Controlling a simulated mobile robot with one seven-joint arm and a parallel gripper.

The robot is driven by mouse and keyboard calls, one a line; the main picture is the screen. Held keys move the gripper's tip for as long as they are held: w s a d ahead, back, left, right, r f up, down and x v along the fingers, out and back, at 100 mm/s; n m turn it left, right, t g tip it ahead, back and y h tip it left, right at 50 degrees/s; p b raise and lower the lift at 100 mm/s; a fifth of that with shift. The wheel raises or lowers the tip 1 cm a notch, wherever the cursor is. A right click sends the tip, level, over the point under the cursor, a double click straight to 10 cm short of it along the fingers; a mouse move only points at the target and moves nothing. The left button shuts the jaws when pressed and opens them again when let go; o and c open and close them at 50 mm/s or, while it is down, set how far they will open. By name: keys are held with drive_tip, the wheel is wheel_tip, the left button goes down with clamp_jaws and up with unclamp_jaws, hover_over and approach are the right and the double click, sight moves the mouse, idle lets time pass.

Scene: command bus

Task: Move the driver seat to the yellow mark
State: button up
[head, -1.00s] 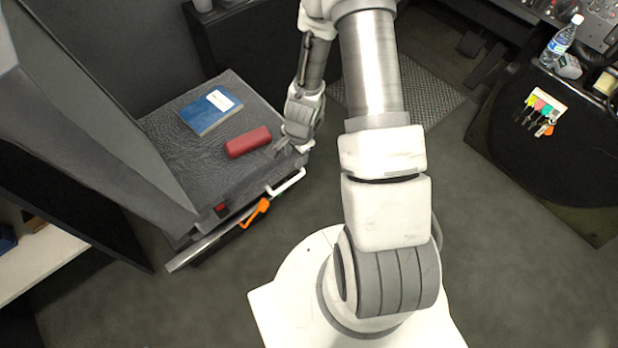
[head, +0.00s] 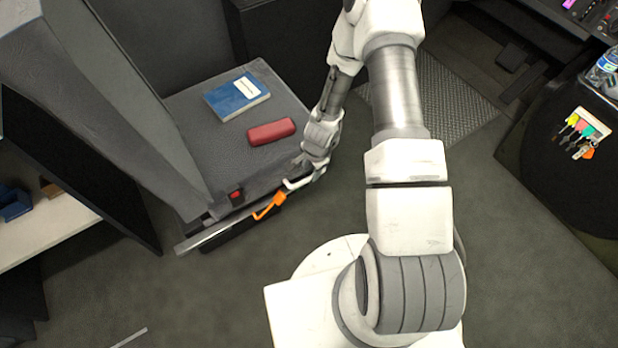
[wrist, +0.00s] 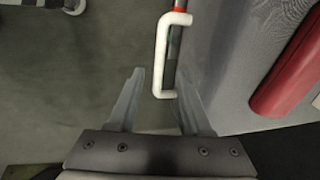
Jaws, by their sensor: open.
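The driver seat (head: 185,128) is a grey cushion with a tall backrest at the left of the head view. A white U-shaped handle (head: 291,184) sticks out at its front right edge, beside an orange lever (head: 269,206). My gripper (head: 297,164) is at the seat's front corner, close to the handle and partly hiding it. In the wrist view my gripper (wrist: 160,74) is open, with the white handle (wrist: 160,50) lined up between its fingers; I cannot tell whether they touch it. I see no yellow mark in either view.
A blue book (head: 236,97) and a red case (head: 271,132) lie on the seat cushion. A dark console (head: 560,165) with hanging keys stands at the right. A shelf (head: 45,230) is at the left. Grey floor (head: 215,285) is clear in front of the seat.

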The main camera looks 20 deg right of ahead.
sight(309, 177)
drive_tip(key=f, duration=0.3)
drive_tip(key=w+f+b, duration=0.1)
drive_tip(key=f, duration=0.1)
drive_tip(key=shift+a, duration=0.15)
drive_tip(key=shift+s, duration=0.1)
clamp_jaws()
idle(1.2)
